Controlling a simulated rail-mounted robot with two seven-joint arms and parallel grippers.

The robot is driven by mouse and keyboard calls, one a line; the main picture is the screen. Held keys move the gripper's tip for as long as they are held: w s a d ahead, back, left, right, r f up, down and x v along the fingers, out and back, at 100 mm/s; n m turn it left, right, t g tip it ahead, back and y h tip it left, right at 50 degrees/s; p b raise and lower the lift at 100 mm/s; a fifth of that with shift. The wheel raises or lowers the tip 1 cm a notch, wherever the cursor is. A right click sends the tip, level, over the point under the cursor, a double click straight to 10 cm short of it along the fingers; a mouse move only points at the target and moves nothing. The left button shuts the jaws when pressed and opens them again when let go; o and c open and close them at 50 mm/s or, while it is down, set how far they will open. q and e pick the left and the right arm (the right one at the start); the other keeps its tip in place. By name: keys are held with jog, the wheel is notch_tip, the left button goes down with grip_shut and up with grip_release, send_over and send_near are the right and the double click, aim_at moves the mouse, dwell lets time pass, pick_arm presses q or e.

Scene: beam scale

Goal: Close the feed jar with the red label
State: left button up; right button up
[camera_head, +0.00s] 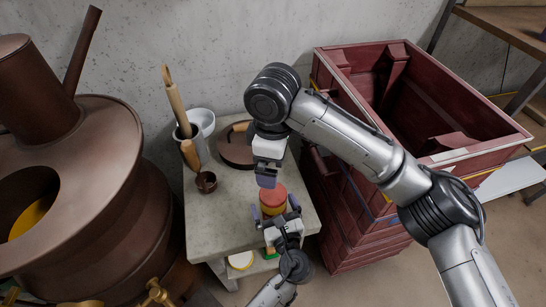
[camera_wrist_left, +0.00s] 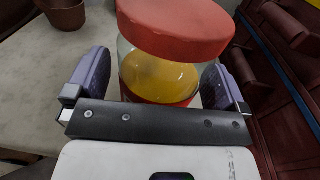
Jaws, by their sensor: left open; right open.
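The feed jar (camera_wrist_left: 158,75) has clear glass, yellow contents and a red label low on its side. Its red lid (camera_wrist_left: 178,28) is on top and looks tilted in the left wrist view; I cannot tell if it is seated. In the head view the lid (camera_head: 272,196) and jar stand near the table's front right edge. My left gripper (camera_head: 274,208) is open, its fingers on either side of the jar; they also show in the left wrist view (camera_wrist_left: 157,84). My right gripper (camera_head: 266,181) is open and points down just above and behind the lid, apparently holding nothing.
The small grey table (camera_head: 225,220) also bears a brown cup (camera_head: 206,182), a pale container with wooden-handled tools (camera_head: 203,122) and a brown round object (camera_head: 234,149). A red wooden crate (camera_head: 345,195) stands close on the right. A large brown vessel (camera_head: 100,150) fills the left.

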pick_arm(q)
jog(key=v, duration=1.3)
jog(key=shift+p, duration=0.35)
